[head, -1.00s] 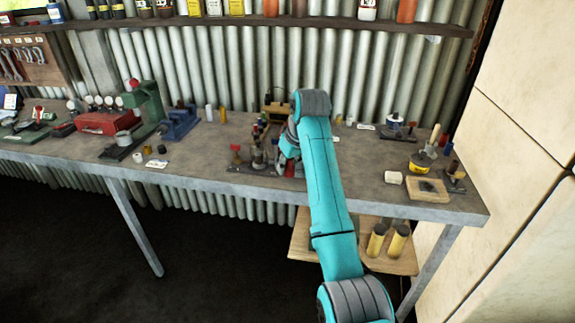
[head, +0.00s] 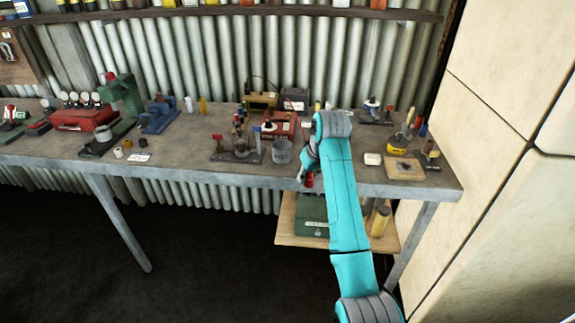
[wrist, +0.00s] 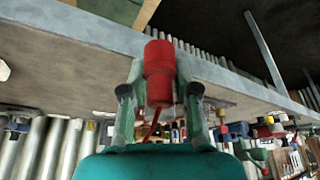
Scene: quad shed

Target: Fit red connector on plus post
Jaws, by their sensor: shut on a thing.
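My gripper (wrist: 160,78) is shut on the red connector (wrist: 158,62), a ribbed red cylinder with a thin red tail, seen between both fingers in the wrist view. In the head view my gripper (head: 306,178) is at the bench's front edge, mostly behind my arm, with the connector a small red spot (head: 309,181) below it. The connector is apart from the things on the bench. A red box (head: 283,121) stands behind a grey pot (head: 282,152). I cannot make out which part is the plus post.
A small stand with red-topped pieces (head: 238,156) is left of the pot. A lower shelf holds a green box (head: 312,216) and yellow cylinders (head: 380,221). The corrugated wall closes the back.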

